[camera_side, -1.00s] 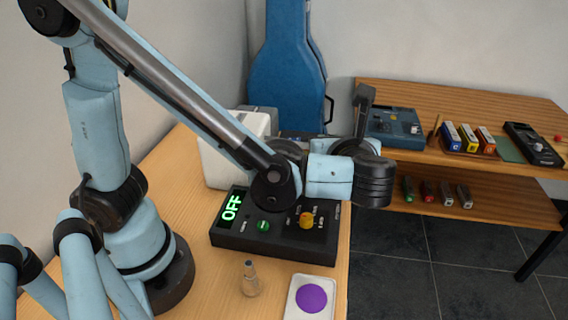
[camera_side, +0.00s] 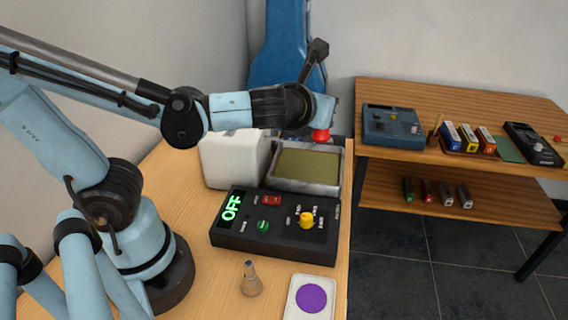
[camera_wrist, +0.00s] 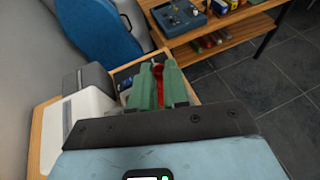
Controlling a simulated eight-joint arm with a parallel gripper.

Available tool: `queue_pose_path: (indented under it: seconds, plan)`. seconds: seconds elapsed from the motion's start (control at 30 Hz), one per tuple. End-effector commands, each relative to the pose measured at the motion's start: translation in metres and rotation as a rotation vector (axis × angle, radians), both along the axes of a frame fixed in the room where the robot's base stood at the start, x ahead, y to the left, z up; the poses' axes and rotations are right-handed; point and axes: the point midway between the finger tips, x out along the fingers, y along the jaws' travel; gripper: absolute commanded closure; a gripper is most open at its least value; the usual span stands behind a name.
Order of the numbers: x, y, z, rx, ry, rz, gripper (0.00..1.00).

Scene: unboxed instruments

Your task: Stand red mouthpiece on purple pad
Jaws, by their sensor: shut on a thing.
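My gripper (camera_wrist: 162,88) shows green fingers in the wrist view, shut on the red mouthpiece (camera_wrist: 159,84), of which a narrow red strip shows between them. In the side view the red mouthpiece (camera_side: 320,135) shows as a red end below my wrist, above the far edge of the metal tray; the fingers are mostly hidden there. The purple pad (camera_side: 311,298) is a round disc on a white plate (camera_side: 293,311) at the table's front right, bare and well away from the gripper.
A black control box (camera_side: 270,238) reading OFF lies between the metal tray (camera_side: 334,170) and the pad. A small grey-tipped mouthpiece-like piece (camera_side: 250,281) stands left of the pad. A white box (camera_side: 225,160) stands behind. A shelf (camera_side: 450,95) with boxes is at the right.

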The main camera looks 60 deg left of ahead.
Motion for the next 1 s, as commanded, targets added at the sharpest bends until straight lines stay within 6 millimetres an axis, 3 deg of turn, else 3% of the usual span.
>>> queue_pose_path:
  seconds: [0.53,1.0]
  plan:
    - [0.016,0.000,0.076,-0.002,0.003,-0.174,1.00]
    - [0.016,0.000,0.085,-0.001,-0.003,-0.194,1.00]
